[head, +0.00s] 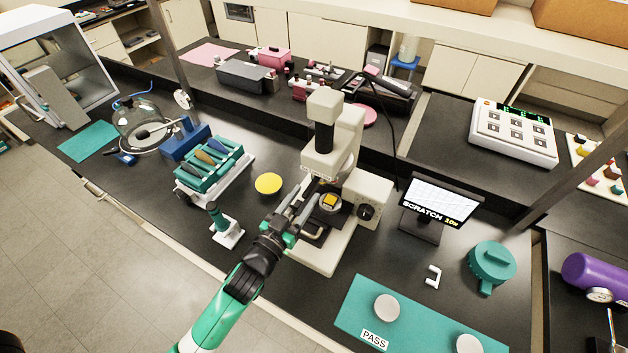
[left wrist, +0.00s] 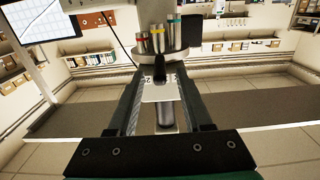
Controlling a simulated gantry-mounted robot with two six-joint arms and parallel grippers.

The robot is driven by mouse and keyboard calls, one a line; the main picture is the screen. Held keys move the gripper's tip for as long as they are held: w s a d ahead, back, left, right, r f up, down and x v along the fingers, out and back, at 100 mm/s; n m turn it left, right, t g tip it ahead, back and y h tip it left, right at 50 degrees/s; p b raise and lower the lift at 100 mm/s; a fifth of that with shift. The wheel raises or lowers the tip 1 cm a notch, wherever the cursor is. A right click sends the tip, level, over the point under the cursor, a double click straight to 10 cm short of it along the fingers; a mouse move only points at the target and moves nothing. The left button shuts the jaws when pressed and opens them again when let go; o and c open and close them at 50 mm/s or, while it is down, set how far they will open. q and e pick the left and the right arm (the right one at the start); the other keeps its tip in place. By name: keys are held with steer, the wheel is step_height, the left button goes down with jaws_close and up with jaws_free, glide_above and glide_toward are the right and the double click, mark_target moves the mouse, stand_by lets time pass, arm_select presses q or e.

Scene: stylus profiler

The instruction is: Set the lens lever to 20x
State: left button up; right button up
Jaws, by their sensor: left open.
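The cream stylus profiler (head: 343,165) stands mid-bench with a yellow-topped sample (head: 329,201) on its stage. My left gripper (head: 314,191) reaches in just under its head, at the lens area, with its jaws open. In the left wrist view, the lens turret (left wrist: 160,38) carries barrels with yellow, red and green rings. A dark lever (left wrist: 159,68) hangs from it between my open fingers (left wrist: 157,82); I cannot tell whether either finger touches it. A pale label plate (left wrist: 160,90) sits behind, its marking partly hidden. The monitor (head: 437,207) reads "SCRATCH 10x".
A yellow disc (head: 268,183) and a teal rack (head: 210,165) lie left of the profiler. A teal PASS mat (head: 350,318) with pale discs lies in front right. A teal lidded pot (head: 491,262) and a white clip (head: 432,276) are at right.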

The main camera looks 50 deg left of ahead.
mark_target(314, 181)
arm_select(q)
steer(key=x, duration=0.5)
steer(key=shift+w+a, duration=0.15)
steer(key=shift+w, duration=0.2)
jaws_close()
stand_by(1.0)
